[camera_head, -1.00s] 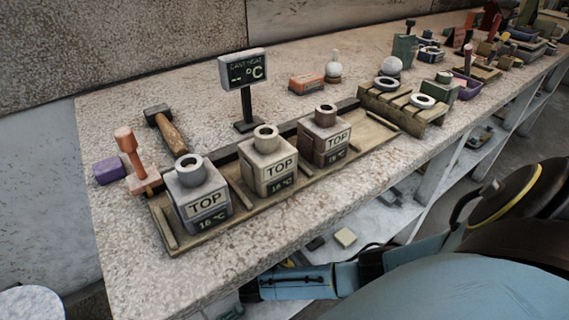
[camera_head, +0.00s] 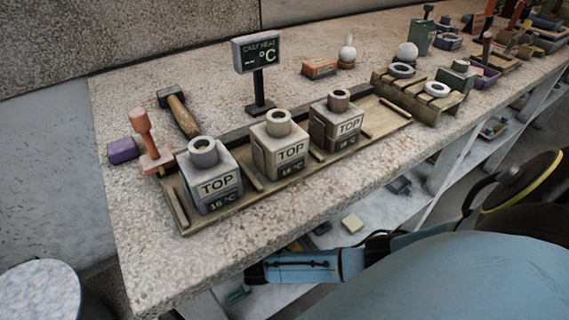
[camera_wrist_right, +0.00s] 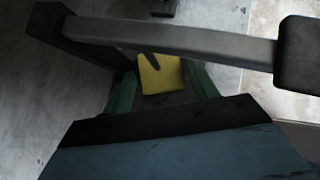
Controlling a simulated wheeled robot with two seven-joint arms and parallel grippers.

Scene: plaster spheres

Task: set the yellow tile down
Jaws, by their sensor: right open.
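The yellow tile (camera_wrist_right: 161,76) shows in the right wrist view, flat and bright, with a dark mark or shadow at its upper edge. My right gripper (camera_wrist_right: 162,88) is open, with its green fingers to the left and right of the tile. Whether either finger touches the tile, and what lies under it, I cannot tell. In the head view my right forearm reaches under the front edge of the bench, and its gripper is largely hidden there. My left gripper is in neither view.
The stone bench (camera_head: 145,235) overhangs a lower shelf (camera_head: 385,215) where a pale block (camera_head: 352,223) lies. On the bench, a wooden tray (camera_head: 182,215) holds three TOP-labelled moulds (camera_head: 284,150). A grey bar crosses the wrist view.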

